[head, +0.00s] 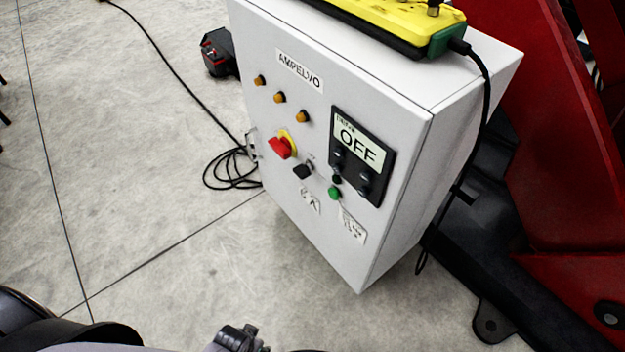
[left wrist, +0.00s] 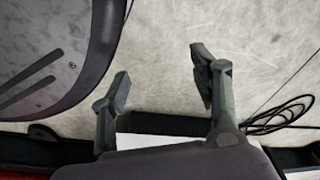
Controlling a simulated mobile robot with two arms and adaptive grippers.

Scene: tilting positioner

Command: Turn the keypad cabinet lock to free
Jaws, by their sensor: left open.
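The light grey keypad cabinet (head: 345,85), labelled AMPELVO, stands in the middle of the head view. Its front carries a black knob (head: 302,170), which may be the lock; the lettering around it is too small to read. Above and left of it is a red rotary switch (head: 281,148) on a yellow plate. To the right, a dark panel with a display (head: 359,144) reads OFF. My left gripper (left wrist: 161,84) is open and empty in the left wrist view, fingers wide apart over the floor. It is apart from the cabinet's front controls. My right gripper is not in view.
A yellow pendant (head: 400,22) lies on the cabinet top, its black cable hanging down the right side. A red machine (head: 560,130) stands close behind on the right. A coiled black cable (head: 228,170) lies on the floor left of the cabinet. The floor in front is clear.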

